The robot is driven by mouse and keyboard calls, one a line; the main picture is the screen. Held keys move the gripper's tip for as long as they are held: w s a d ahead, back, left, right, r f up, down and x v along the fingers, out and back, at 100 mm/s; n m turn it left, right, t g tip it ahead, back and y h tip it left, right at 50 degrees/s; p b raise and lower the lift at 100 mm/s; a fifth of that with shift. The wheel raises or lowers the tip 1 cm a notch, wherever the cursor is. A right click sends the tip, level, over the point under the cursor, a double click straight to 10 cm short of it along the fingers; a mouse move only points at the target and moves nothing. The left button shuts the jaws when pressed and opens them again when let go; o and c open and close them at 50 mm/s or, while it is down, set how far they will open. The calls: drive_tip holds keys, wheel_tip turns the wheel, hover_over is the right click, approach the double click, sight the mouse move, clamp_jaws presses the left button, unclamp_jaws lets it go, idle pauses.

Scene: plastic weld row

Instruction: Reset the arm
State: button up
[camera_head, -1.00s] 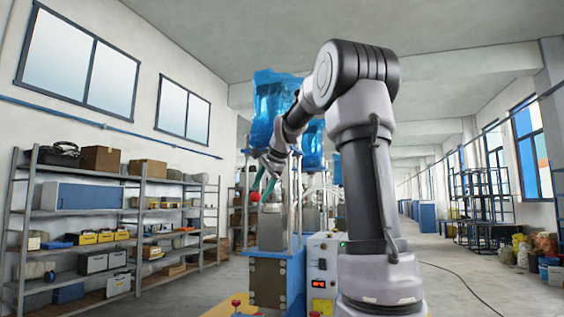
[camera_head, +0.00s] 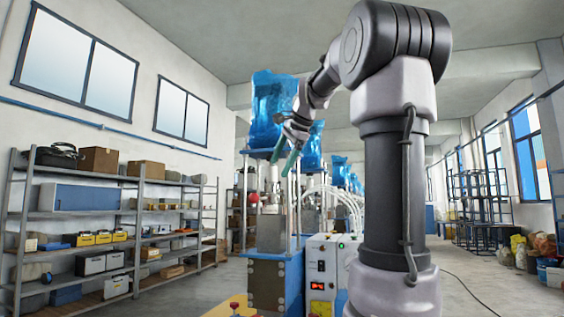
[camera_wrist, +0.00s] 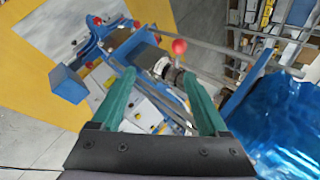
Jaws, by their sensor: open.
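My gripper (camera_head: 286,158) is at the end of my raised arm in the head view, in front of the weld machine's upper part. Its two green fingers point down and are apart, with nothing between them. In the wrist view my gripper (camera_wrist: 160,95) shows both green fingers spread, above the blue weld machine (camera_wrist: 122,50). The same machine (camera_head: 268,285) stands below my gripper in the head view, with a blue plastic-wrapped top (camera_head: 274,105).
A control box (camera_head: 322,272) with a lit red display stands beside the machine. Shelves (camera_head: 75,205) with boxes line the left wall. A red ball knob (camera_wrist: 179,46) and the blue wrap (camera_wrist: 285,125) lie close in the wrist view. Open floor (camera_head: 475,270) is at right.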

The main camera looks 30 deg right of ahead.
drive_tip(key=shift+s+r, duration=0.15)
drive_tip(key=shift+r, duration=0.05)
idle(0.4)
drive_tip(key=s+a+f+n, duration=0.6)
drive_tip(key=s+f, duration=0.4)
drive_tip(key=f, duration=0.2)
drive_tip(key=s+a+f+n, duration=0.5)
drive_tip(key=s+a+f, duration=0.1)
drive_tip(key=s+f, duration=0.4)
drive_tip(key=shift+s+f+n+g, duration=0.2)
drive_tip(key=shift+f+n+g, duration=0.2)
drive_tip(key=shift+f, duration=0.45)
